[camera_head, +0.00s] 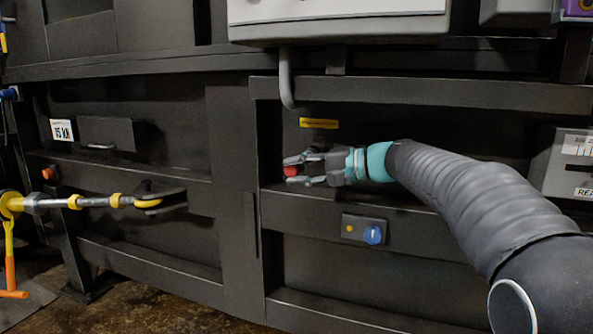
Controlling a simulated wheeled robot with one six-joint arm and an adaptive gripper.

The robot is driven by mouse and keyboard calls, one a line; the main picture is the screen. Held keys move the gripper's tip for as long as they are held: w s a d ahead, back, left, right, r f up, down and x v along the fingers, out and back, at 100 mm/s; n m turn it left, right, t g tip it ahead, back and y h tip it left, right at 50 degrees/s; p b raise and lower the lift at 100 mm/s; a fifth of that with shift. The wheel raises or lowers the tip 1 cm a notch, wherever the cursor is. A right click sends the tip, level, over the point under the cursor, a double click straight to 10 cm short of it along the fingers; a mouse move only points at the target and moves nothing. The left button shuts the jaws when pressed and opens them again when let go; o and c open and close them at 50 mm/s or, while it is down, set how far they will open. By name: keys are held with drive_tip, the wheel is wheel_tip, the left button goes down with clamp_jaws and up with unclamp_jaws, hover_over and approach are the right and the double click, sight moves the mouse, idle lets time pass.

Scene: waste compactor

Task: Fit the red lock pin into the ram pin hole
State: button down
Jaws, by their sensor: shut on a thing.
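The red lock pin (291,171) shows as a small red piece between the fingers of my gripper (300,170). My gripper is shut on it and points left, in front of the dark compactor panel and below a yellow label (319,123). Only the red part of the pin is clear; the rest is hidden by the fingers or too small to see. I cannot make out the ram pin hole, nor tell whether the pin touches the panel.
A blue knob (373,234) on a small plate sits below my gripper. A grey pipe (287,80) hangs above it. Horizontal ledges (430,94) run above and below.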

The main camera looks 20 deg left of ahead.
sight(307, 162)
drive_tip(key=w+p, duration=0.5)
drive_tip(key=w, duration=0.2)
drive_tip(key=shift+w+d, duration=0.35)
idle(3.6)
drive_tip(key=c, duration=0.7)
unclamp_jaws()
drive_tip(key=shift+c, duration=0.2)
drive_tip(key=shift+c, duration=0.4)
drive_tip(key=shift+d, duration=0.1)
drive_tip(key=v, duration=0.6)
drive_tip(key=shift+d, duration=0.4)
drive_tip(key=shift+r, duration=0.15)
